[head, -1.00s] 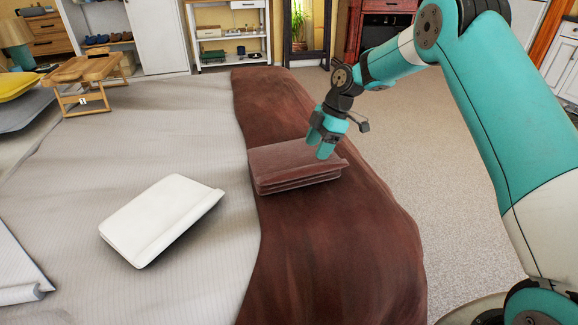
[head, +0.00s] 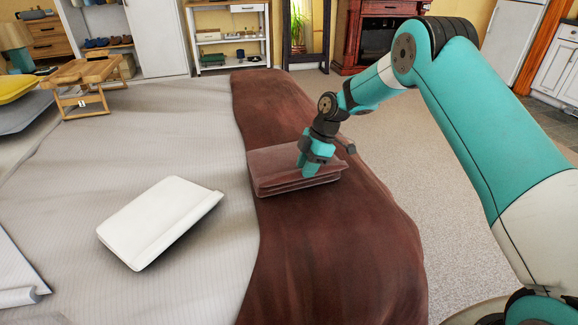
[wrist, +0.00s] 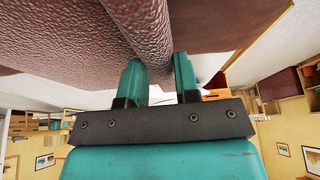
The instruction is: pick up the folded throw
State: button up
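The folded throw (head: 275,168) is a reddish-brown layered bundle lying flat on the brown bed runner. In the wrist view, the throw's textured underside and rounded fold (wrist: 140,30) fill the top. The two teal fingers (wrist: 160,78) stand apart there, with the fold's edge reaching into the gap between them. Whether both fingers touch the fabric cannot be made out. The throw still rests on the bed.
A white folded item (head: 160,222) lies on the pale bedspread (head: 150,130) left of the throw. A wooden bed tray (head: 85,75) stands at the far left of the bed. Carpet (head: 420,150) is clear right of the bed.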

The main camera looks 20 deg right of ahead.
grip_shut()
jog(key=shift+r, duration=0.15)
